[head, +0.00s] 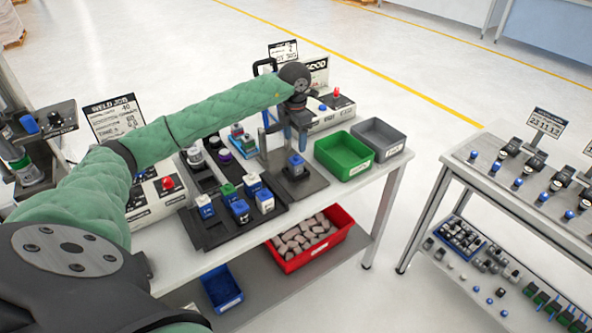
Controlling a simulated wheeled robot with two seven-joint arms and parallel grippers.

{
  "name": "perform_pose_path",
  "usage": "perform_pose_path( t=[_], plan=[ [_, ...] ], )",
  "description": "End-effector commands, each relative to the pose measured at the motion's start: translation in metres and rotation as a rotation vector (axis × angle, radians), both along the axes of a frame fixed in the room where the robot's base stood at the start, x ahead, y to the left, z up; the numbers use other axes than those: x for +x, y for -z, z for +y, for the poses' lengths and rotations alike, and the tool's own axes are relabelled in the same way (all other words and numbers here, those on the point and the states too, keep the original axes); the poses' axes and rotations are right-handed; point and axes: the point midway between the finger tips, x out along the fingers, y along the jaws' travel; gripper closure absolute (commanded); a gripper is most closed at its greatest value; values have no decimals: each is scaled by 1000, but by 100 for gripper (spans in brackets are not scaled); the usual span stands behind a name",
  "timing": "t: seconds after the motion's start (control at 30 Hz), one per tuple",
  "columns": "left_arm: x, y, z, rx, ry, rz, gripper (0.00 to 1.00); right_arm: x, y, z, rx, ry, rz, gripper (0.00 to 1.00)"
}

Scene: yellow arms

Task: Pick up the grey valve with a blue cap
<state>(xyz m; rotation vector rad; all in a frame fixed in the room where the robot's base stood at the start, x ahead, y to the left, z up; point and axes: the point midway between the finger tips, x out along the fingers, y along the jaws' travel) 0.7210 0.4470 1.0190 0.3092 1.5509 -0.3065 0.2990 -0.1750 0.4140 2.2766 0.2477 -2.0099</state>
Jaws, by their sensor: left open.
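A valve with a blue cap (296,162) stands upright on a dark square plate (307,185) near the right part of the workbench. My left gripper (285,140) points down just above and around this valve, with its fingers apart. Whether a finger touches the valve is too small to tell. My right gripper is out of view.
A green bin (343,155) and a grey bin (378,139) stand right of the plate. A control box with a red button (337,93) is behind. A red bin (345,240) and a blue bin (221,288) are on the lower shelf. Another table (500,195) stands right.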

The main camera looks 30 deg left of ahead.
Motion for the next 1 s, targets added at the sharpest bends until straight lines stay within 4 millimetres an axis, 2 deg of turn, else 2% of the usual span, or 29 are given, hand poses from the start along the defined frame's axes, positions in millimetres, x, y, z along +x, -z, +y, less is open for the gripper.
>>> perform_pose_path(
  t=[0.03,0.17,0.27,0.5,0.73,1.0],
  plan=[
    [0,6,0,0,0,0,38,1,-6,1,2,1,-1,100],
    [0,12,0,0,0,-1,38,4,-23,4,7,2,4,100],
    [0,16,0,-2,0,1,38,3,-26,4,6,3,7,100],
    [0,34,-1,-3,1,1,38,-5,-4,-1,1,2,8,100],
    [0,42,-2,-3,0,0,38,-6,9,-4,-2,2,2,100],
    [0,62,-4,-3,0,1,38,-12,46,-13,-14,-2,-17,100]
  ],
)
